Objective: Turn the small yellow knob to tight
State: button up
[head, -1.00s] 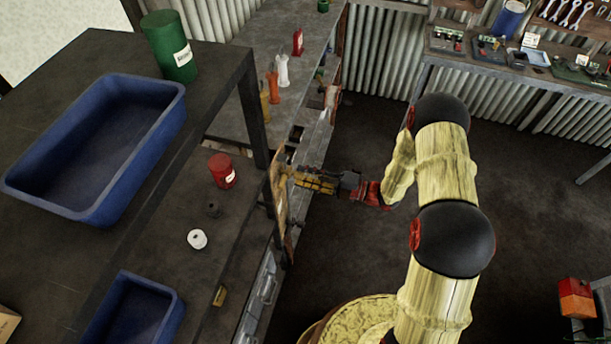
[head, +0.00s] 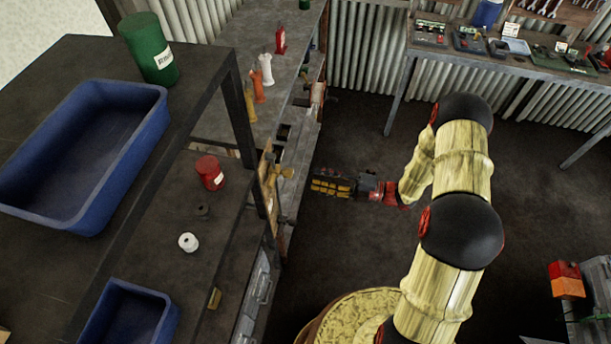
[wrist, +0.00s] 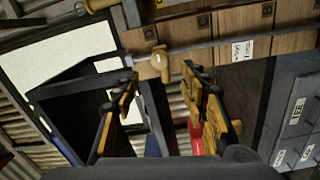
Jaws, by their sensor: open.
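A small yellow knob (wrist: 157,62) sticks out from a wooden-fronted panel (wrist: 190,32) in the wrist view. It lies between and beyond my open fingertips, apart from them. A yellow knob also shows on the panel's edge in the head view (head: 287,172). A second yellow piece (wrist: 100,4) is cut off at the top of the wrist view. My gripper (head: 314,184) is open and empty, to the right of the panel with a gap of floor between; its two yellow-padded fingers also show in the wrist view (wrist: 161,76). I cannot read the knob's setting.
A red can (head: 210,173) and a white roll (head: 188,242) stand on the bench left of the panel. A blue bin (head: 150,105) sits on the higher shelf. Grey drawers (wrist: 297,110) are at right in the wrist view. The floor right of the panel is open.

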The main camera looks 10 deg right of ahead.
jog(key=shift+v, duration=1.6)
